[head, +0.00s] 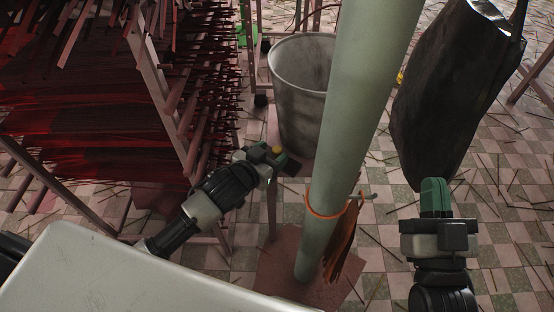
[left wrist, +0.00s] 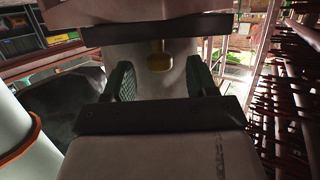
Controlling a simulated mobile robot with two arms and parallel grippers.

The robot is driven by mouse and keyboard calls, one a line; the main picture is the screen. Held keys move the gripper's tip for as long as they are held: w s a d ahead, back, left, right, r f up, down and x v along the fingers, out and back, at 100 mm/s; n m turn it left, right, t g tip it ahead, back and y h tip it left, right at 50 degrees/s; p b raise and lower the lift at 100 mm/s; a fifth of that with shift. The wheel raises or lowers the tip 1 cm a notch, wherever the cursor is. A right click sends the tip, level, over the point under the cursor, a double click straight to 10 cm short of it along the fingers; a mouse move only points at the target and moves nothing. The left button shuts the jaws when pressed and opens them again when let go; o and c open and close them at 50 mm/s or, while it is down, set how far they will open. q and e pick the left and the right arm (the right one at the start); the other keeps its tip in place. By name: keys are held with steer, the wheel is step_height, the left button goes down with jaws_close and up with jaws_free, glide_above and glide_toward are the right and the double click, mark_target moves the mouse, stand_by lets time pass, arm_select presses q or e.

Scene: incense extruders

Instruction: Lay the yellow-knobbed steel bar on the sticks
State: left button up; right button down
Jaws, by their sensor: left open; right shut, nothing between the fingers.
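The yellow knob (head: 277,149) of the steel bar shows at the tip of my left gripper (head: 281,162) in the head view. In the left wrist view the yellow knob (left wrist: 160,57) appears between the spread green fingers of the left gripper (left wrist: 160,80). I cannot tell whether it touches a finger, and the rest of the bar is hard to make out. Red incense sticks (head: 90,125) fill the rack left of the left gripper. My right gripper (head: 434,196) is shut and empty at the right, over the tiled floor.
A pale green post (head: 345,150) with an orange ring stands between my arms. A grey metal bin (head: 300,95) is behind the left gripper. A dark bag (head: 450,85) hangs at upper right. The rack's wooden frame (head: 160,95) is close to my left arm. Loose sticks litter the floor.

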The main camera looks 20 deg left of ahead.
arm_select(q)
steer(key=shift+x, duration=0.95)
arm_select(e)
steer(key=shift+s+r+t+y, duration=0.15)
steer(key=shift+s+r+t, duration=0.15)
steer(key=shift+r+t, duration=0.25)
steer(key=shift+s+r+t+y, duration=0.15)
steer(key=shift+s+r+t, duration=0.1)
steer(key=shift+r+t, duration=0.25)
arm_select(q)
jaws_close()
steer(key=shift+r, duration=0.1)
